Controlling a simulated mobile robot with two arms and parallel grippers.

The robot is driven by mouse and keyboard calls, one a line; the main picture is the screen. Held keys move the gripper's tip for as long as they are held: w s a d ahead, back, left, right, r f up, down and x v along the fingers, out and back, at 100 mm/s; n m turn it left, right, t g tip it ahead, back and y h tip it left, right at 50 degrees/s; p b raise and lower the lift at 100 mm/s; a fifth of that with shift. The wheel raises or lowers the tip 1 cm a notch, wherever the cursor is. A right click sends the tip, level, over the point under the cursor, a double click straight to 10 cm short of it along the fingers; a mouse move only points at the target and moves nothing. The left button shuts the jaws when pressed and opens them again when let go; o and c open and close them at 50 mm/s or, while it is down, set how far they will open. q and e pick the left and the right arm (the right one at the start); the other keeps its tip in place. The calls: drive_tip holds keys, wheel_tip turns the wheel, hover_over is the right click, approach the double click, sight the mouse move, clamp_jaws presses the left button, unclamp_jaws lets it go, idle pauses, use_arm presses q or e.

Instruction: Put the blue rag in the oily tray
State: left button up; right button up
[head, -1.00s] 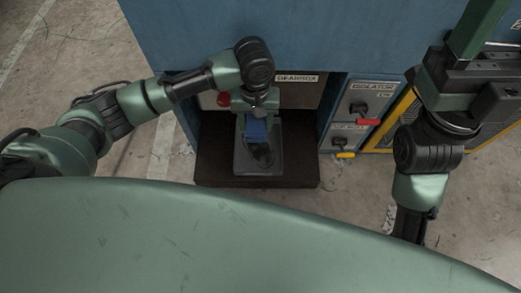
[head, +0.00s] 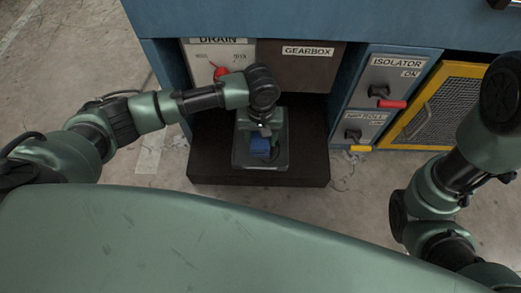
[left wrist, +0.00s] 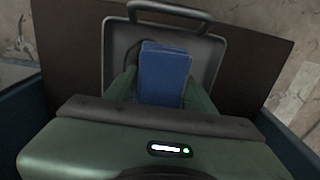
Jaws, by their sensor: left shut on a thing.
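The blue rag (head: 260,147) is a small folded blue block. My left gripper (head: 262,135) is shut on it, and both show close up in the left wrist view, where the rag (left wrist: 164,72) sits between the green fingers. The grey oily tray (head: 280,161) stands on the dark ledge, and the rag is over the inside of it. The tray's rim (left wrist: 113,38) with a dark handle shows in the left wrist view. I cannot tell whether the rag touches the tray floor. My right arm is at the right; its gripper is out of the picture.
The dark brown ledge (head: 310,170) lies in a recess of the blue machine. Behind it are a gearbox panel (head: 300,72) and a drain panel with a red knob (head: 221,73). At right are isolator switches (head: 385,95) and a yellow-framed mesh guard (head: 440,108).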

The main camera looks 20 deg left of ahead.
sight(260, 146)
use_arm(q)
drive_tip(key=shift+f+b, duration=0.3)
drive_tip(key=shift+f, duration=0.35)
wheel_tip(260, 146, down, 4)
drive_tip(key=b, duration=0.2)
drive_tip(key=shift+r+b, duration=0.15)
drive_tip(key=shift+b, duration=0.25)
drive_tip(key=shift+r, duration=0.15)
drive_tip(key=o, duration=1.3)
